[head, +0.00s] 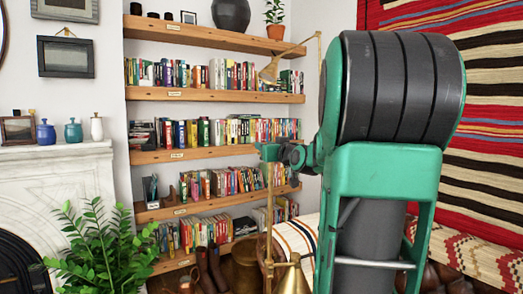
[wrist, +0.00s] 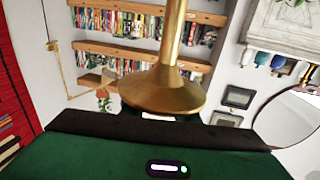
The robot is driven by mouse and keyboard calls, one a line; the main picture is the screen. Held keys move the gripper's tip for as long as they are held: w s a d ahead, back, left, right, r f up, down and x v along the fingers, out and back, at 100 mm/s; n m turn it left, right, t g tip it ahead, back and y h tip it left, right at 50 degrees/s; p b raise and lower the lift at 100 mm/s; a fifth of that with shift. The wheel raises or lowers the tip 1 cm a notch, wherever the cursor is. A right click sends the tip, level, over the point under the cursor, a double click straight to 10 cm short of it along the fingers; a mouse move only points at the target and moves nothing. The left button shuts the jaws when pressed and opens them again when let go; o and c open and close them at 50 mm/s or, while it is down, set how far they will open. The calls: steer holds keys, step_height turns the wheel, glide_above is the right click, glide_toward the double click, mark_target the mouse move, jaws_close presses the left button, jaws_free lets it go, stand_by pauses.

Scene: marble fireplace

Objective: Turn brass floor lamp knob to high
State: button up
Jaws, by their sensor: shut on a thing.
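The brass floor lamp (head: 269,205) shows in the head view as a thin upright pole below my gripper (head: 271,152). My small green gripper is at the pole's upper end, left of my large arm link. In the wrist view, which is upside down, a brass stem flaring into a wide cone (wrist: 163,88) fills the middle, close in front of my gripper. My gripper is shut on the lamp's knob. The knob and the fingertips are hidden, so its setting does not show.
Wooden bookshelves (head: 215,155) stand behind the lamp. Another brass shade (head: 270,73) hangs from an arm above, and a brass cone (head: 292,278) is low in front. A leafy plant (head: 95,255) and a marble fireplace (head: 60,190) are at left.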

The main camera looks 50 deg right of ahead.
steer(key=shift+m+h, duration=0.3)
steer(key=shift+h, duration=0.1)
steer(key=o, duration=1.1)
steer(key=shift+c, duration=0.2)
steer(key=v, duration=1)
steer(key=shift+s+a, duration=0.25)
steer(key=shift+s, duration=0.05)
steer(key=shift+r, duration=0.1)
